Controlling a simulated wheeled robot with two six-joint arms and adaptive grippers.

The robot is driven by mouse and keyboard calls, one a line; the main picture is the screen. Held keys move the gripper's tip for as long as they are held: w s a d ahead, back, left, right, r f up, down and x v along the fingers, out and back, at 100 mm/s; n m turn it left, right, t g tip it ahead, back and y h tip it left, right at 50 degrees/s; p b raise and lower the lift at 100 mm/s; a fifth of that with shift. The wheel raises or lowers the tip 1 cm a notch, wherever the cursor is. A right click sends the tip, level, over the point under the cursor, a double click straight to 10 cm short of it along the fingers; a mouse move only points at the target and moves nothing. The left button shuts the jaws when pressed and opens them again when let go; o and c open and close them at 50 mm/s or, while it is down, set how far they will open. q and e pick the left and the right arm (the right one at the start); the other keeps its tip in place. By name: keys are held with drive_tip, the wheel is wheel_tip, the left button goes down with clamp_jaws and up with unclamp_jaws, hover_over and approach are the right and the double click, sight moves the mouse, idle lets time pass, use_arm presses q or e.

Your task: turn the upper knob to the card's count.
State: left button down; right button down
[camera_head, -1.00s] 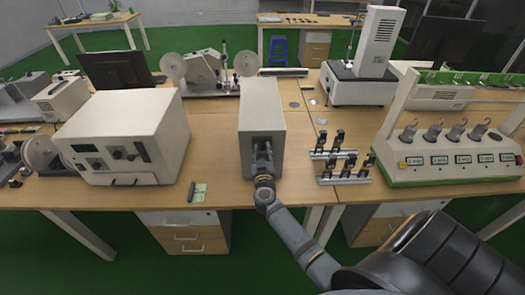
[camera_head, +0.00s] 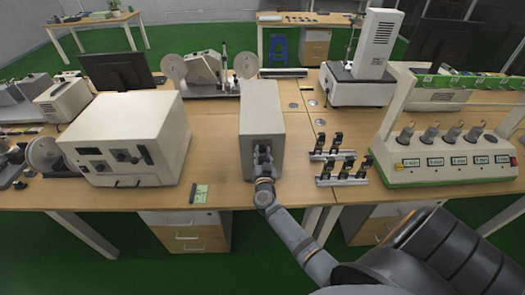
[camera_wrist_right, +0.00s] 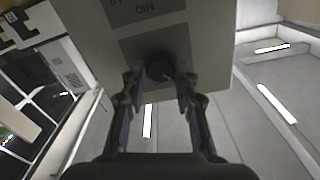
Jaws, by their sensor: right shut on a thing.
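The tall grey box (camera_head: 260,100) stands at the front middle of the table, its narrow front face towards me. My right gripper (camera_head: 262,155) is at that face and hides most of its panel in the head view. In the right wrist view the dark round upper knob (camera_wrist_right: 158,72) sits between the fingertips of my right gripper (camera_wrist_right: 157,82), which is shut on it. The panel lettering there is upside down. A small green card (camera_head: 200,193) lies on the table left of the box; its count is too small to read. My left gripper is not in view.
A large cream instrument (camera_head: 130,120) stands left of the box. Bare table lies around the card.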

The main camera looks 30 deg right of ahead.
drive_tip(key=m, duration=0.2)
drive_tip(key=shift+m+p, duration=0.3)
drive_tip(key=shift+m, duration=0.1)
drive_tip(key=m, duration=0.2)
drive_tip(key=shift+m, duration=0.4)
drive_tip(key=m, duration=0.3)
drive_tip(key=shift+d+f, duration=0.1)
drive_tip(key=shift+s+m, duration=0.1)
drive_tip(key=shift+m, duration=1.8)
drive_tip(key=c, duration=1)
unclamp_jaws()
